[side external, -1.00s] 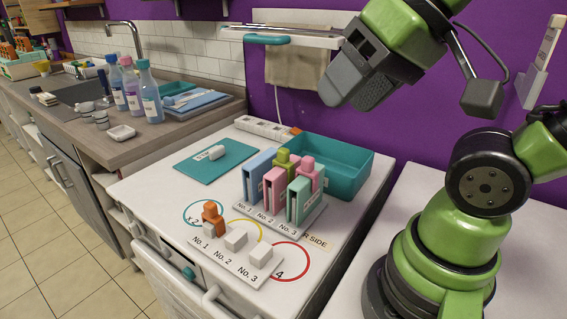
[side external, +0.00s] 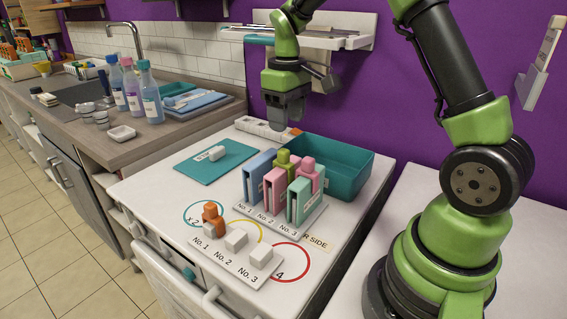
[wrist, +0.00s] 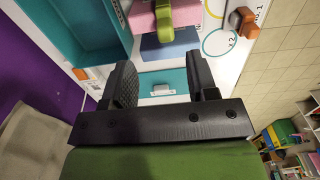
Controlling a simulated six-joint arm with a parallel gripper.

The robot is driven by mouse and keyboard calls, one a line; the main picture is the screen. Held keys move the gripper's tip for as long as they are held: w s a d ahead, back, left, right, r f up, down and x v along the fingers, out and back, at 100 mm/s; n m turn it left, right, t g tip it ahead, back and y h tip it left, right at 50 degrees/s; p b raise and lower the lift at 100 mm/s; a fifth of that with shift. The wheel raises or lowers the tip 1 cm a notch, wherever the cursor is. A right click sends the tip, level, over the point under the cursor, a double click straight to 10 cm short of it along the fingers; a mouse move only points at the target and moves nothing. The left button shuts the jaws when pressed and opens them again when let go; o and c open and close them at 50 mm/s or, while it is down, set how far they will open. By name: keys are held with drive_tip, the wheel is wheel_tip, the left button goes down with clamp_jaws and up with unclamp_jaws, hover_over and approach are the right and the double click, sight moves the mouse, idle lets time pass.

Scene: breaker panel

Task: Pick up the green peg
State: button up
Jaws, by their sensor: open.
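The green peg (side external: 283,158) stands among the blue, pink and mint blocks of the numbered rack, its lower part hidden behind them in the side view. It shows at the top edge of the wrist view (wrist: 178,14), partly cut off. My gripper (side external: 287,117) hangs above and behind the rack, pointing down, clear of the peg. In the wrist view my gripper's two fingers (wrist: 160,62) are spread apart with nothing held between them; the green peg lies beyond their tips.
A pink peg (side external: 307,166) stands close to the green one. A teal bin (side external: 345,165) lies behind and right of the rack. A teal mat (side external: 195,170) with a white block is left. An orange peg (side external: 211,211) stands in front near white blocks.

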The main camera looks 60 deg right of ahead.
sight(284, 150)
wheel_tip(284, 150, down, 3)
drive_tip(key=shift+f, duration=0.2)
drive_tip(key=f, duration=0.5)
drive_tip(key=shift+w+a+f, duration=0.15)
drive_tip(key=shift+w+a, duration=0.05)
drive_tip(key=shift+a, duration=0.15)
drive_tip(key=c, duration=1)
